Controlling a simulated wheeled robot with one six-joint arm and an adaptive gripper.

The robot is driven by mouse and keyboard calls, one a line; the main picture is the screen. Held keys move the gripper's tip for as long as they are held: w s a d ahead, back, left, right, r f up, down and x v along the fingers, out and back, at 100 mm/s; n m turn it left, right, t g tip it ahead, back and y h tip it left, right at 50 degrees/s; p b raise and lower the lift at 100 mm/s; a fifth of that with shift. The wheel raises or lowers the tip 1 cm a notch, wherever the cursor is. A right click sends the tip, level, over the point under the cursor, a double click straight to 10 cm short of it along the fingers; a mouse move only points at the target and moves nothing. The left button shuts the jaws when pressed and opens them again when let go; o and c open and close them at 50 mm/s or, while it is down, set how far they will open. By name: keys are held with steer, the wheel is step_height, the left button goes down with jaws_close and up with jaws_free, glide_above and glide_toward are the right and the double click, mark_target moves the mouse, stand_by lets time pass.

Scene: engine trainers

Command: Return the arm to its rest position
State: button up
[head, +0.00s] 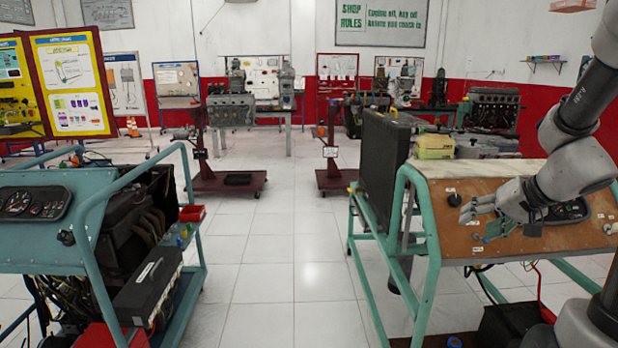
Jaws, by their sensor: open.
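My gripper (476,214) is at the right of the head view, at the end of my arm, which comes in from the right edge. Its fingers point left and are apart, with nothing seen between them. It appears in front of the brown sloping panel (580,238) of the right engine trainer. Whether the fingers touch the panel cannot be told. The gripper and arm hide part of the panel and of its dark gauge cluster (572,211).
The right trainer's green frame (431,258) and black radiator (382,160) stand close by. A blue engine trainer (92,205) stands at the left. The tiled floor (270,255) between them is clear. Red-based engine stands (228,181) and benches are farther back.

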steer(key=s+a+r+n+g+h, duration=0.1)
steer(key=s+r, duration=0.3)
steer(key=s, duration=0.6)
steer(key=s+a+r+n+g+h, duration=0.2)
steer(key=s+a+r+n, duration=0.1)
steer(key=s, duration=0.7)
step_height(320, 180, up, 2)
steer(key=shift+s+a+n+h, duration=0.3)
steer(key=shift+s+a+h, duration=0.05)
steer(key=shift+a+h, duration=0.1)
